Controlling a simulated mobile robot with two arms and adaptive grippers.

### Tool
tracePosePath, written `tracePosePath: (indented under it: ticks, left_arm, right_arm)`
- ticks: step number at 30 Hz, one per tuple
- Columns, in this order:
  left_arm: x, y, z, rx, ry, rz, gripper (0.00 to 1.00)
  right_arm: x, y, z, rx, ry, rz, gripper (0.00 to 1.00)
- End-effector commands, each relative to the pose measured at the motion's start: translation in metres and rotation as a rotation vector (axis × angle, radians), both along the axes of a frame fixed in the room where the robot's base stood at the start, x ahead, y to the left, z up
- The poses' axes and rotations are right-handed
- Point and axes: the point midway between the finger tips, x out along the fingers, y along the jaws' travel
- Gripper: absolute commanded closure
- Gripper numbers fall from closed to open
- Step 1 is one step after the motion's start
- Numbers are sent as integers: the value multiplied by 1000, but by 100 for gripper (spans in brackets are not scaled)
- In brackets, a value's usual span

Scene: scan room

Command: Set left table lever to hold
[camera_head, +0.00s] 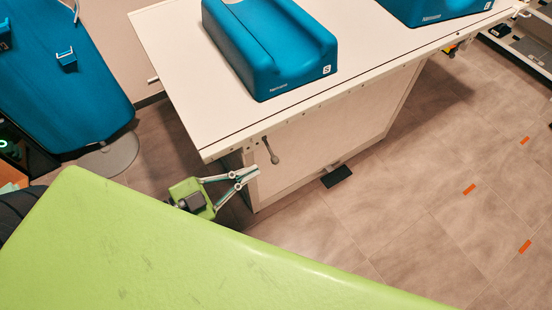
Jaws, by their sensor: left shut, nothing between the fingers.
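A grey lever (271,152) hangs from the side of the white table (165,50), just under the top's edge near its front left corner. It points down and leans slightly right at its lower end. Any marking for hold is too small to make out. My left gripper (257,172) comes in from the left, below the table's corner. Its fingers are shut and empty. Their tips are just left of and below the lever's lower end in the picture; I cannot tell whether they touch it. My right gripper is not in view.
Blue padded blocks (268,45) lie on the table. A black foot pedal (336,176) is on the floor by the table's base. A blue chair (75,80) stands at the left. The tiled floor (420,190) at the right is clear, with small orange marks.

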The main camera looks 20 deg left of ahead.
Motion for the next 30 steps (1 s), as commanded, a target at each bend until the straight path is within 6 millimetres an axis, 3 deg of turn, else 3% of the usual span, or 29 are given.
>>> tracePosePath:
  ticks: [11,29,30]
  left_arm:
    - [10,-5,-1,-1,-2,2,100]
    - [84,-56,-11,-1,-2,2,100]
    - [84,-53,-18,4,3,1,100]
  right_arm:
    - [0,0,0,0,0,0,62]
    - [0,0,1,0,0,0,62]
    - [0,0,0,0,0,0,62]
